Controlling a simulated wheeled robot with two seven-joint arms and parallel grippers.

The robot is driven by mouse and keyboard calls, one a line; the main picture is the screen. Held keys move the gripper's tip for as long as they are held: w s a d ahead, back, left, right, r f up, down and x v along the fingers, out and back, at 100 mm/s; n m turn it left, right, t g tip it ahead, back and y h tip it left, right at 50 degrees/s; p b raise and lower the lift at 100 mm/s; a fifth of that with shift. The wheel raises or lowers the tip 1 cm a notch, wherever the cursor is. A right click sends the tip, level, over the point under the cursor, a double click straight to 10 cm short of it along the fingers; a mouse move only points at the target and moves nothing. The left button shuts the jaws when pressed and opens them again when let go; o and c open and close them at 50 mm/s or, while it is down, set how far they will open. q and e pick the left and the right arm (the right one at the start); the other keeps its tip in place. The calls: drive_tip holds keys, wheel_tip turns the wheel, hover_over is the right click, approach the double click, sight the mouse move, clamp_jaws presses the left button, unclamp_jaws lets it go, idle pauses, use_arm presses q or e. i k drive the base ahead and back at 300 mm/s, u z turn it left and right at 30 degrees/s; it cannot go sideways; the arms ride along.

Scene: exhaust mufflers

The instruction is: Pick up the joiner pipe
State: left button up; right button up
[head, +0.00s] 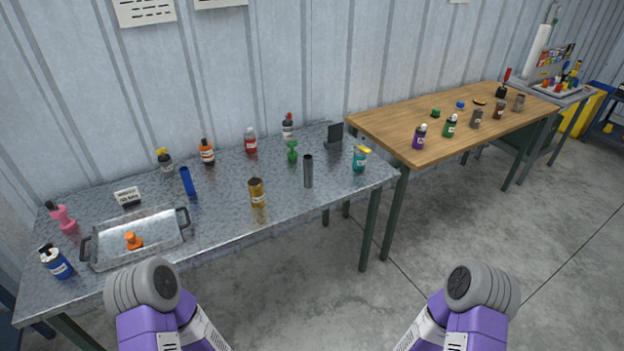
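An upright dark grey tube (308,171) stands near the right part of the metal table (225,215), close to its front edge. Only parts of my two purple and grey arms show at the bottom of the head view. No fingers of either gripper are visible.
A metal tray (108,263) with an orange item (133,240) sits at the left. A gold can (257,192), a green spray bottle (292,151) and a teal-labelled bottle (360,159) stand around the grey tube. A wooden table (400,125) with several bottles stands right.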

sight(307, 159)
drive_tip(key=u, duration=0.2)
drive_tip(key=i, duration=0.7)
drive_tip(key=u, duration=0.6)
